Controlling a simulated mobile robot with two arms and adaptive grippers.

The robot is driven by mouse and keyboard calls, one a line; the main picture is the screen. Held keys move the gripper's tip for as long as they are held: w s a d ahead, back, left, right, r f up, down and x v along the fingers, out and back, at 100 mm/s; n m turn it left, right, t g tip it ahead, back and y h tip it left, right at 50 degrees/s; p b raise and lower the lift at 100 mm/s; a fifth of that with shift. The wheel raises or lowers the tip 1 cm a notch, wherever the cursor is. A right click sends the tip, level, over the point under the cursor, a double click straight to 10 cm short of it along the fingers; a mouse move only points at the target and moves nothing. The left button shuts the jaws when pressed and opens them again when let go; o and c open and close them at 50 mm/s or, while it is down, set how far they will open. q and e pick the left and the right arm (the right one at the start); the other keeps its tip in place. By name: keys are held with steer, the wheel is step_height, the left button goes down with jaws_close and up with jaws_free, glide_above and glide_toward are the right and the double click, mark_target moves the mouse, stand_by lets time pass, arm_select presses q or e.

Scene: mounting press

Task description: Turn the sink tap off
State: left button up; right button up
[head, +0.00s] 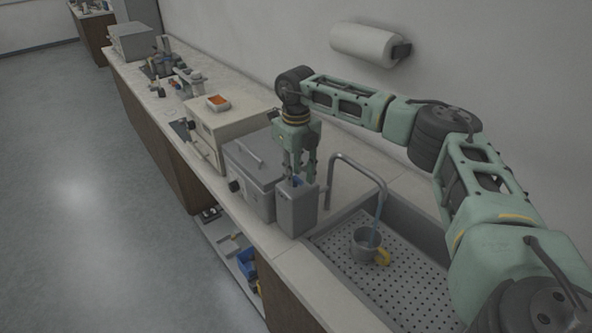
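The sink tap (357,168) is a thin grey gooseneck pipe arching over the sink (408,268). A bluish stream of water (375,226) runs from its spout into a grey mug (364,243) with a yellow handle, standing on the perforated sink floor. I cannot make out a tap handle. My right gripper (299,177) points down to the left of the tap, at the top of a grey box-shaped container (297,211). A small blue part shows between its fingertips; whether they grip it is too small to tell. My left gripper is out of view.
A grey lidded box (254,175) stands just left of the container, with a beige box (224,128) beyond it. More equipment lines the counter. A paper roll (364,44) hangs on the wall. The floor at left is clear.

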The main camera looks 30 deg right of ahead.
steer(key=shift+f, duration=0.2)
steer(key=shift+c, duration=0.5)
steer(key=shift+a, duration=0.1)
jaws_close()
steer(key=shift+n, duration=0.4)
steer(key=n, duration=0.3)
steer(key=shift+w+d+r+n+b, duration=0.1)
steer(key=shift+d+n+b, duration=0.1)
steer(key=shift+n+b, duration=0.2)
steer(key=n, duration=0.4)
steer(key=shift+w+d+n, duration=0.1)
steer(key=shift+n, duration=0.2)
steer(key=n, duration=0.4)
steer(key=shift+w+r+b, duration=0.1)
steer(key=shift+r+b, duration=0.05)
steer(key=shift+b, duration=0.15)
steer(key=shift+w+n, duration=0.15)
steer(key=shift+n, duration=1.95)
